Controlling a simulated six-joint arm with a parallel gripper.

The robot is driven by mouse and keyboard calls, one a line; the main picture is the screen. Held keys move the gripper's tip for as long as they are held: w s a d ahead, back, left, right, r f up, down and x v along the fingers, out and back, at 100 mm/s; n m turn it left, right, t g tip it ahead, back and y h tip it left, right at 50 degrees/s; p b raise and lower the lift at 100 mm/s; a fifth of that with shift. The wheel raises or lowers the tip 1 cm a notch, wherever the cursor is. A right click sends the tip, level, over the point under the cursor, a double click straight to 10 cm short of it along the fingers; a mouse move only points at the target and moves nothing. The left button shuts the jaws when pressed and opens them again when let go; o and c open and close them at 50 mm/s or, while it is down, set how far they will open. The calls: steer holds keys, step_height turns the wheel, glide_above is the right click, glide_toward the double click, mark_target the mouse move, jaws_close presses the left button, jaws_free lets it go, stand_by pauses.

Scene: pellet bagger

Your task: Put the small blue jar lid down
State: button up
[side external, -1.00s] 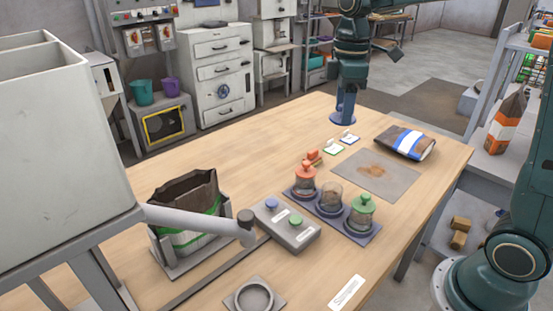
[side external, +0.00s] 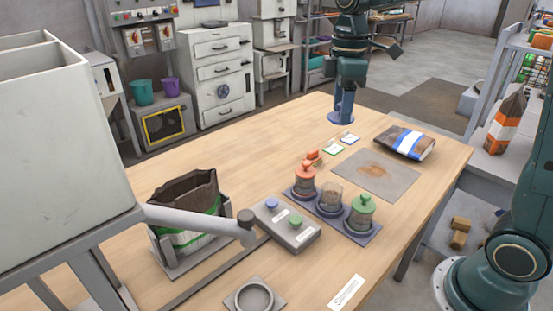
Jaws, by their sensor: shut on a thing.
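My gripper (side external: 343,104) is small and far off at the back of the table, pointing down at the end of my teal wrist. It is shut on the small blue jar lid (side external: 342,119), which shows as a blue disc below it. The fingers are too small to make out clearly. I cannot tell whether the lid touches the table or hangs just above it. A blue-edged card (side external: 350,138) and a green-edged card (side external: 333,150) lie on the wooden table (side external: 280,145) in front of it.
A blue-striped bag (side external: 405,142) lies beside a stained grey mat (side external: 365,187). A grey button box (side external: 280,232) stands nearer. The table left of the gripper is clear.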

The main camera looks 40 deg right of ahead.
steer(key=s+a+f+n, duration=0.3)
steer(key=s+a+n, duration=0.1)
steer(key=a, duration=0.6)
steer(key=n, duration=0.5)
glide_above(317, 283)
steer(key=shift+f, duration=1.75)
step_height(317, 283, down, 16)
steer(key=shift+f, duration=0.1)
steer(key=shift+f, duration=1.9)
